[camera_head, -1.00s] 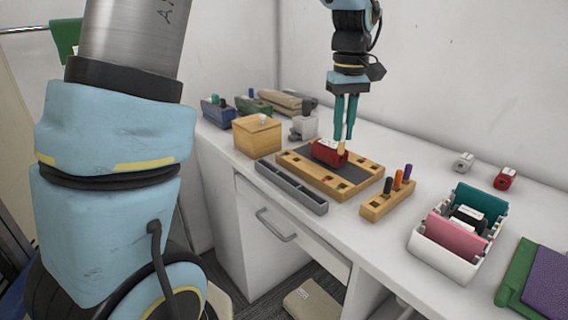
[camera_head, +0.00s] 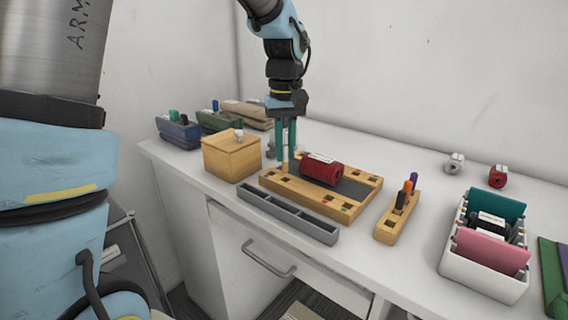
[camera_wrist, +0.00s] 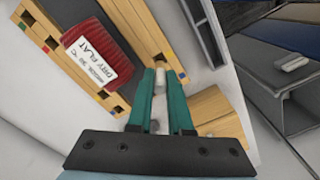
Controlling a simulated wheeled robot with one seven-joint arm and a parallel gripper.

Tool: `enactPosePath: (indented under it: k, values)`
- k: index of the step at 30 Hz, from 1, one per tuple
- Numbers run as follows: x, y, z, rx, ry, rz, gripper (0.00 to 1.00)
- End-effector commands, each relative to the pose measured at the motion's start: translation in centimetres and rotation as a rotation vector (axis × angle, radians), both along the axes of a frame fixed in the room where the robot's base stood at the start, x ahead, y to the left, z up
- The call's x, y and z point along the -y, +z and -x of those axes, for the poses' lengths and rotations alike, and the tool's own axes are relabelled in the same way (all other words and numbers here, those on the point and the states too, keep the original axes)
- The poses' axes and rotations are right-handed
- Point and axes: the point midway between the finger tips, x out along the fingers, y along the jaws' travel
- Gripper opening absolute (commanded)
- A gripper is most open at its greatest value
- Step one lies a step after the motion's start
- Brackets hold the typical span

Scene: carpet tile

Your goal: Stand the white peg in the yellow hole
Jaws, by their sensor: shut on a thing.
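My gripper (camera_head: 286,155) points down, with its teal fingers shut on a pale peg (camera_head: 285,168). The peg also shows between the fingertips in the wrist view (camera_wrist: 160,80). A red ribbed block (camera_head: 322,170) with a white label lies on the board's dark middle, right of my gripper.
A wooden box (camera_head: 231,160) with a white knob stands left of the board. A grey divided tray (camera_head: 287,213) lies along its front. A wooden stand (camera_head: 392,226) with coloured pegs is at the right, before a white bin (camera_head: 481,272). Markers and cases stand behind.

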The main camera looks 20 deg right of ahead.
Motion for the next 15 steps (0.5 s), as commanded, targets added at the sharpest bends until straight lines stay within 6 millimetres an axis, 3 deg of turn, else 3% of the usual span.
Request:
enactPosePath:
  k: [7, 15]
  values:
    - [0.0, -3.2, 0.1, -0.003, -0.001, -0.002, 0.0]
    - [0.0, -3.7, 0.0, -0.001, 0.0, 0.0, 0.0]
